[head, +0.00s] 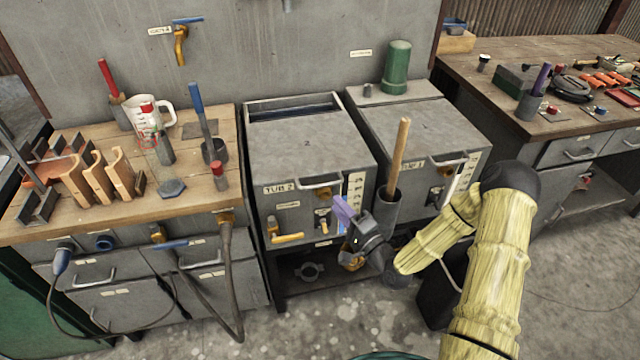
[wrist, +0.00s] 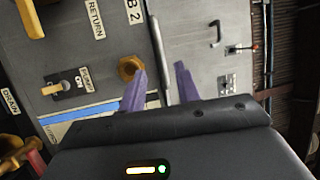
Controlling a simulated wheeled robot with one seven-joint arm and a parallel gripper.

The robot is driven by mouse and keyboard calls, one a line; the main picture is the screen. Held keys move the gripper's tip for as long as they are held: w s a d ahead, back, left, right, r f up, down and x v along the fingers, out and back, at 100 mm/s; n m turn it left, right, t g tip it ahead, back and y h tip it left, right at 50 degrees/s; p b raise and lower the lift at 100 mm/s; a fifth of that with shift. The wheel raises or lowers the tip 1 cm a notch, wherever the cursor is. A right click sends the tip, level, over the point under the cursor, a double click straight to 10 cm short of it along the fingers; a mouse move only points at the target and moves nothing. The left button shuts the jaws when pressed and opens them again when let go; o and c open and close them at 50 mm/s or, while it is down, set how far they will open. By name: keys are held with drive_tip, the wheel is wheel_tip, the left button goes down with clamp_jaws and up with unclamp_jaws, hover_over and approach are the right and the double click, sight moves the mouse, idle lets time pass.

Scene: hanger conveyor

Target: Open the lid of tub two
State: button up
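Tub two is a grey metal box with a "TUB 2" label, and its flat lid (head: 300,150) lies closed. A pale bar handle (head: 320,184) runs along the lid's front edge. My gripper (head: 345,208), with purple fingers, is in front of the tub, just below the handle's right end. In the wrist view my gripper (wrist: 160,68) is open, its fingers apart. The handle (wrist: 158,45) runs down the picture in line with the gap between them. Nothing is seen held, and I cannot tell how far the handle is from the fingertips.
Tub one (head: 415,130) stands close on the right, with a green cylinder (head: 397,66) behind its lid. A wooden-handled tool stands in a dark holder (head: 388,212) right of my gripper. Valves and a yellow lever (head: 288,238) project from tub two's front. A cluttered workbench (head: 100,220) is left.

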sight(320, 185)
drive_tip(key=x, duration=0.9)
drive_tip(key=shift+p, duration=0.4)
clamp_jaws()
